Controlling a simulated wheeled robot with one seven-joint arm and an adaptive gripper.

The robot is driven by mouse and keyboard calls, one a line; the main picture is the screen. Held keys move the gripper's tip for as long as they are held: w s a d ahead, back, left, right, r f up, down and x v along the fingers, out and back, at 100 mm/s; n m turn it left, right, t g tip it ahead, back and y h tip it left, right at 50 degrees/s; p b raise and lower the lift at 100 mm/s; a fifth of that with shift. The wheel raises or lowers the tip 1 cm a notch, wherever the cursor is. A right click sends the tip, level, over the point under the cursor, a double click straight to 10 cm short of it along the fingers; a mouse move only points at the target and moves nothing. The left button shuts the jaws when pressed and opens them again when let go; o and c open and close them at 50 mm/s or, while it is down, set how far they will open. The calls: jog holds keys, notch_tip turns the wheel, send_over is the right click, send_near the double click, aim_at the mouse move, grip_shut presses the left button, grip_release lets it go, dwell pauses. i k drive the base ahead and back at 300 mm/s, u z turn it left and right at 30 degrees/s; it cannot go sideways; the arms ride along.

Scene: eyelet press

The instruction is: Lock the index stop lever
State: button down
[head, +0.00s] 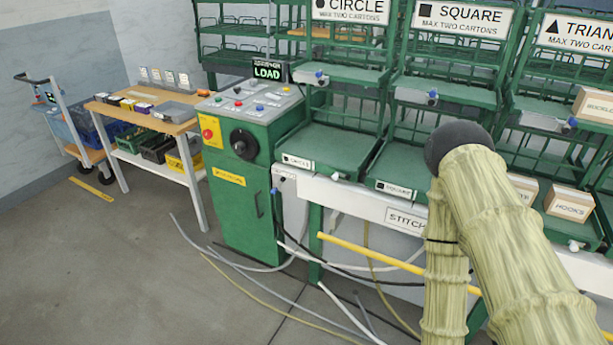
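I cannot pick out a lever marked as the index stop. Small blue-tipped fittings show on the green racks: one under the CIRCLE sign (320,75), one under the SQUARE sign (433,97) and one under the TRIANGLE sign (571,122). Another blue-tipped fitting (275,191) is low beside the green control cabinet (240,215). They are too small to tell their positions. My arm, in a pale yellow-green sleeve with a dark rounded joint, fills the lower right. My gripper is not in view.
The cabinet has a lit LOAD display (267,72), a black handwheel (244,143) and a red button (208,133). A wooden-topped bench (130,112) and a cart (68,130) stand left. Hoses cross the floor near a yellow rail (370,255). Left foreground floor is clear.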

aim_at(282, 179)
jog(key=z, duration=0.05)
jog(key=i, duration=0.6)
jog(key=u, duration=0.75)
jog(key=i, duration=0.6)
jog(key=u, duration=0.7)
